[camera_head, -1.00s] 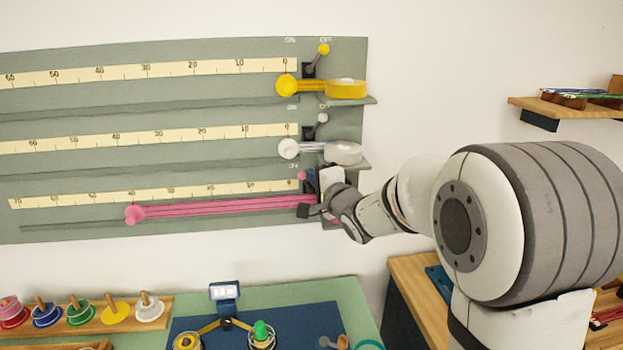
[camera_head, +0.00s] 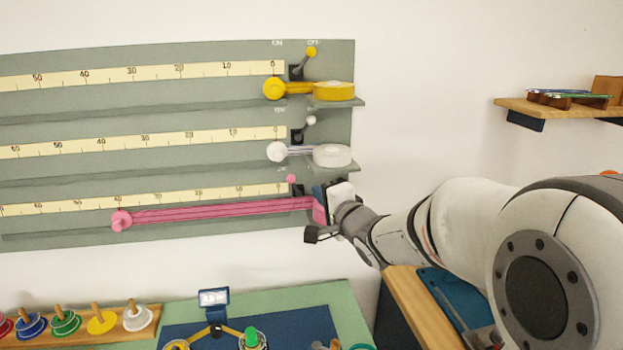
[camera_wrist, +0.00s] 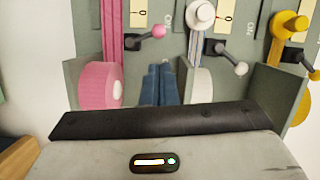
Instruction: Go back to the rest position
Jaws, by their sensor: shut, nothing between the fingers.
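My gripper (camera_head: 318,236) is in front of the lower right end of the grey wall board (camera_head: 230,105), close to the end of the pink ribbon (camera_head: 220,211). In the wrist view its dark blue fingers (camera_wrist: 160,84) are together and empty. They point between the pink roll (camera_wrist: 99,84) and the white roll (camera_wrist: 201,86), apart from both as far as I can see. The pink ribbon is drawn out along the lowest scale to its pink knob (camera_head: 121,220). The rest position itself is not marked in view.
Yellow (camera_head: 334,91) and white (camera_head: 332,155) rolls sit on brackets above my gripper. A wall shelf (camera_head: 560,110) is at the right. The wall between board and shelf is clear.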

